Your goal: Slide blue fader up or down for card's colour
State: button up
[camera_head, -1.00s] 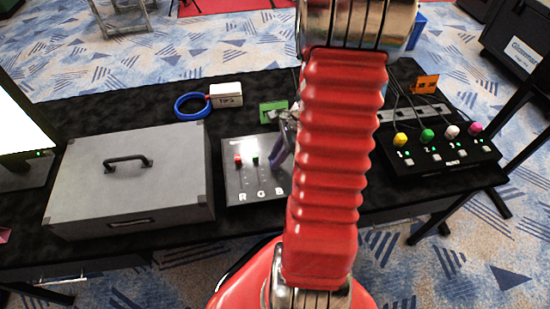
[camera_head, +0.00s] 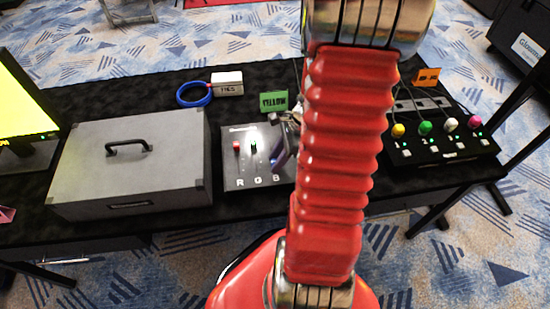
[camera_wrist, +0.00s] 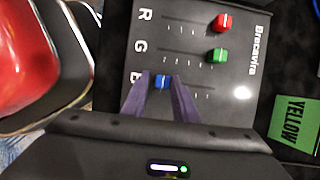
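The dark fader panel (camera_head: 232,172) on the table has R, G and B rows. In the wrist view, the red knob (camera_wrist: 222,22) and green knob (camera_wrist: 220,55) sit at the end away from the letters. The blue knob (camera_wrist: 162,82) sits near the B letter. My gripper (camera_wrist: 163,84) has its purple fingers on either side of the blue knob, with little or no gap, so it looks shut on it. The green card (camera_wrist: 295,120) reads YELLOW. The monitor (camera_head: 22,100) at left is yellow. My red arm hides the panel's right side in the head view.
A grey case (camera_head: 95,170) stands left of the panel. A blue ring (camera_head: 194,95) and white box (camera_head: 228,84) lie behind. A black box (camera_head: 430,150) with coloured knobs and cables is at right, with an orange card (camera_head: 427,76) behind it.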

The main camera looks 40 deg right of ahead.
jog(key=shift+o, duration=1.3)
jog(key=v, duration=1.3)
jog(key=shift+r, duration=0.3)
jog(key=shift+d, duration=0.1)
